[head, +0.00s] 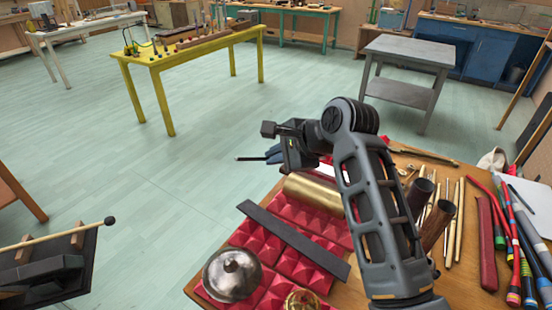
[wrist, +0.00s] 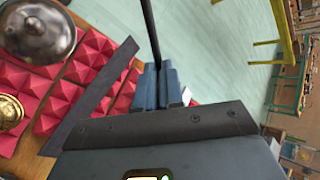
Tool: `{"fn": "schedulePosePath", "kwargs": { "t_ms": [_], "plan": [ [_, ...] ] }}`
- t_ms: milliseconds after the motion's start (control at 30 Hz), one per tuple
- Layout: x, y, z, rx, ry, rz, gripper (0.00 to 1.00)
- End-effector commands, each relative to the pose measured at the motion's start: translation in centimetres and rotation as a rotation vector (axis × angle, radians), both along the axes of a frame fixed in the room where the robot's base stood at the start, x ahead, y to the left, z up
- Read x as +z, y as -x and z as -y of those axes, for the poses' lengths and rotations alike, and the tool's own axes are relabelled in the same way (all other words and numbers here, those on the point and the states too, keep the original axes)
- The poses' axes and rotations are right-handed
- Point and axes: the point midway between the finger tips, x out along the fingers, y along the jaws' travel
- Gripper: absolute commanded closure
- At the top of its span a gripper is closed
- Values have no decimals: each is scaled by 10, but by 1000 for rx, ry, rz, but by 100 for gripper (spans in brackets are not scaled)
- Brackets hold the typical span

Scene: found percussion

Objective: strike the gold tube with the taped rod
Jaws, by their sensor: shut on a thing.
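The gold tube (head: 313,195) lies on red pyramid foam (head: 258,243) near the far edge of the wooden table. Part of it is hidden behind my arm. I cannot make it out in the wrist view. My gripper (head: 275,154) is above and beyond the tube, shut on a thin dark rod (head: 249,159). In the wrist view the rod (wrist: 152,30) runs up from between my blue fingertips (wrist: 159,85). I cannot make out its tape. The rod points left in the head view, over the floor, apart from the tube.
A dark flat bar (head: 293,240), a silver bell (head: 232,274) and a brass bell (head: 301,300) sit on the foam nearer me. Brown tubes (head: 434,226) and several sticks lie right of my arm. A mallet (head: 60,232) rests on a dark stand at left.

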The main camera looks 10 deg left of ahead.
Motion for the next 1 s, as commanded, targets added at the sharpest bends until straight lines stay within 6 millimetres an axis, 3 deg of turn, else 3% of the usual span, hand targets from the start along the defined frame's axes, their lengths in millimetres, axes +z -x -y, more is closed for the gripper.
{"fn": "schedulePosePath", "kwargs": {
  "t_ms": [333, 633, 1000],
  "plan": [
    [-5, -2, 2, -1, -11, -13, 100],
    [-71, -25, 23, -3, -208, -230, 100],
    [-15, -24, 20, 1, -200, -210, 100]
  ]
}}
